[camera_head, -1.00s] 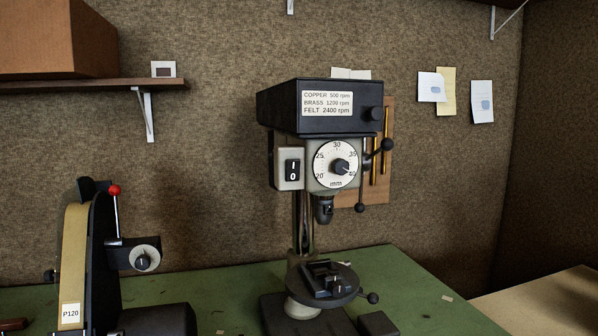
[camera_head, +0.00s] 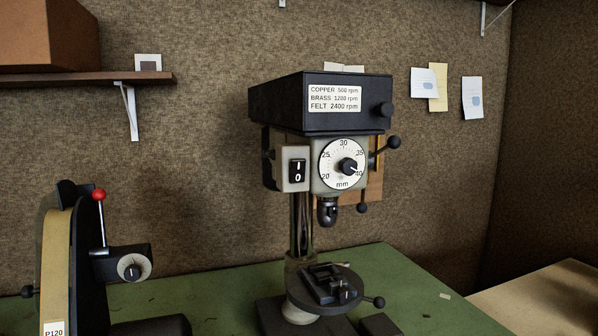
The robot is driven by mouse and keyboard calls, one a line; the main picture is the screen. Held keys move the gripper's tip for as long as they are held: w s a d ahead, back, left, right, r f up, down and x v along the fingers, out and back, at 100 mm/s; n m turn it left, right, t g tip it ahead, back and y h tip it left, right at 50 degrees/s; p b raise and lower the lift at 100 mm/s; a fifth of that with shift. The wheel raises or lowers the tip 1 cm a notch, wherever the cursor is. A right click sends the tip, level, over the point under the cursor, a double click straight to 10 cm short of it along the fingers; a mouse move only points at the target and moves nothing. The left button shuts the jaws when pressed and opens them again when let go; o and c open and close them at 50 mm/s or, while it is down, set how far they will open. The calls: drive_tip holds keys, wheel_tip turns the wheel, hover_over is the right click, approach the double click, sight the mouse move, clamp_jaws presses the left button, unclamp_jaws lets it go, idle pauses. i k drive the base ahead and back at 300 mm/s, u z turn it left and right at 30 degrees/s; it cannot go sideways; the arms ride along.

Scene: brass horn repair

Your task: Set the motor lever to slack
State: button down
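A drill press (camera_head: 320,145) stands on the green bench, with a black belt cover (camera_head: 290,100) bearing a speed label. A feed handle with black ball ends (camera_head: 394,142) is on the right side. A belt sander (camera_head: 72,260) at the left has an almost upright lever with a red ball (camera_head: 98,194). No lever is marked slack. My gripper is not in view.
The switch (camera_head: 297,171) reads 1 and 0, beside a round mm dial (camera_head: 342,164). A vise (camera_head: 326,280) sits on the drill table. A wall shelf (camera_head: 90,82) is at upper left. Bare green bench (camera_head: 215,292) lies between the machines.

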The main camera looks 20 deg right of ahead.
sight(267, 153)
drive_tip(key=z, duration=0.4)
drive_tip(key=k, duration=0.95)
drive_tip(key=u, duration=1.4)
drive_tip(key=i, duration=1)
drive_tip(key=u, duration=0.05)
